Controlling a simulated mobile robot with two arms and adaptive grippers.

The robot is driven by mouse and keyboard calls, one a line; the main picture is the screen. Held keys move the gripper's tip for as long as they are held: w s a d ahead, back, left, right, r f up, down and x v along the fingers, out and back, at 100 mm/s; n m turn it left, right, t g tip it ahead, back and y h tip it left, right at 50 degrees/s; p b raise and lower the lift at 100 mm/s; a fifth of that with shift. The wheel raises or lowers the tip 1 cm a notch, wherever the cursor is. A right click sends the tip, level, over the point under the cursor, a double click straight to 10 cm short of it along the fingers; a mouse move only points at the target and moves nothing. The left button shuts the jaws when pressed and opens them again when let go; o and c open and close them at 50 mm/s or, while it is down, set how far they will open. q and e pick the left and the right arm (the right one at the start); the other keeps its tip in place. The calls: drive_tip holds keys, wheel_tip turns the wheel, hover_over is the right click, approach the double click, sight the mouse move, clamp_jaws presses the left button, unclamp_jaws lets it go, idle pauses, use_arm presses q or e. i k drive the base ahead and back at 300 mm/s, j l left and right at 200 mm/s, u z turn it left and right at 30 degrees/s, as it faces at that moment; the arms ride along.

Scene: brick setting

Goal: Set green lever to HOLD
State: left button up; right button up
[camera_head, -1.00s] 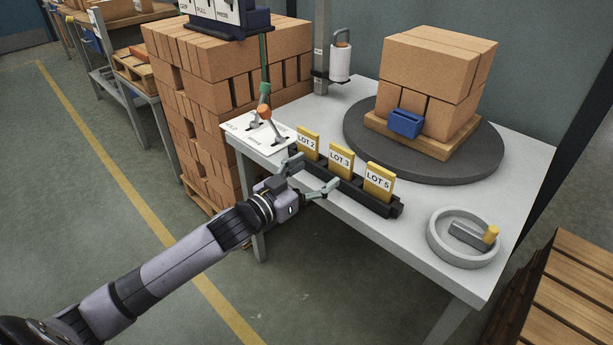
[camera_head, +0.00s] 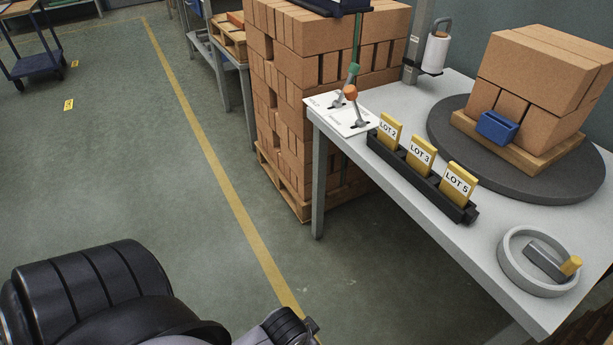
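The green lever (camera_head: 354,71) stands on a white panel (camera_head: 324,117) at the table's left corner. Its green knob leans up and to the right, and its grey shaft meets a slot at the panel's back. An orange-knobbed lever (camera_head: 350,91) stands just in front, its knob partly overlapping the green lever's shaft. Small labels are printed on the panel, too small to read surely. My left arm shows only at the bottom edge, low and well away from the levers; its gripper fingers are not visible. My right gripper is not in view.
A black rack (camera_head: 424,180) with yellow LOT cards stands right of the panel. A brick stack (camera_head: 290,117) rises behind and left of the panel. A turntable (camera_head: 447,126) with bricks and a grey ring (camera_head: 507,262) are farther right. The floor left of the table is clear.

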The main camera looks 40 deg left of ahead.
sight(354, 68)
drive_tip(key=i+j+u, duration=0.65)
drive_tip(key=u, duration=0.2)
drive_tip(key=j, duration=0.1)
